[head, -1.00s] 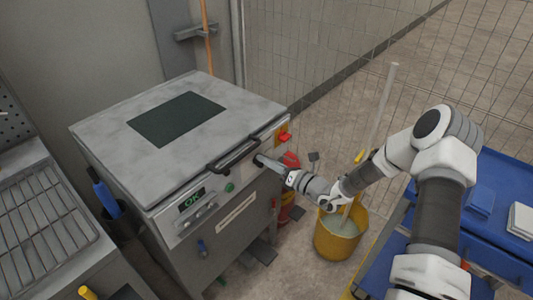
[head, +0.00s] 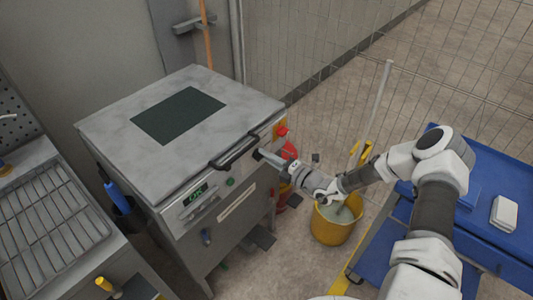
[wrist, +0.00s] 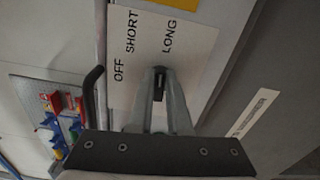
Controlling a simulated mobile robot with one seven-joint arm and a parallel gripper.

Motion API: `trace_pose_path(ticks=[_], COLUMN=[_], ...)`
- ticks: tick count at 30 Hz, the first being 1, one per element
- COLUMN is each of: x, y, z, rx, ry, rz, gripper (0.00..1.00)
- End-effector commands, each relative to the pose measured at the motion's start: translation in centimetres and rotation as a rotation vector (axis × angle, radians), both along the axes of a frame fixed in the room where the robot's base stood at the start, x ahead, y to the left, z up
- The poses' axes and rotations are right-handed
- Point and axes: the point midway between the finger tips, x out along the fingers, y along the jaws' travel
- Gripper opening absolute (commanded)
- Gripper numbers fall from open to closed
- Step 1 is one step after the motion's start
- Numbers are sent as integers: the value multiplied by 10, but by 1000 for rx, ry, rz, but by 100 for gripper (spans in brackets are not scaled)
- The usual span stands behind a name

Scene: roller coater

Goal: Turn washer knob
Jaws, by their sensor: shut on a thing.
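The washer (head: 115,128) is a grey box-like machine with a dark panel on its lid. Its front has a handle (head: 235,150), a green display (head: 196,192) and a green button (head: 230,181). My gripper (head: 259,154) is at the right end of this front. In the wrist view, my gripper (wrist: 159,75) is shut on the dark knob (wrist: 159,84), one finger on each side. The knob is mostly hidden between the fingers, and I cannot tell where it points. A white label (wrist: 146,40) beyond it reads OFF, SHORT and LONG.
A red button (head: 282,130) sits near my gripper at the washer's corner. A yellow bucket (head: 333,231) with a mop stands right of the washer. A blue cart (head: 495,240) is at the right, and a wire rack (head: 48,218) is at the left.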

Motion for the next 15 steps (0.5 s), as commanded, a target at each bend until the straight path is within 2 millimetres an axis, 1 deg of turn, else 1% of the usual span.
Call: trace_pose_path(ticks=[6, 15], x=[0, -1], y=[0, 0], z=[-1, -2], rx=[54, 79], ry=[72, 105], rz=[0, 1], gripper=[0, 0])
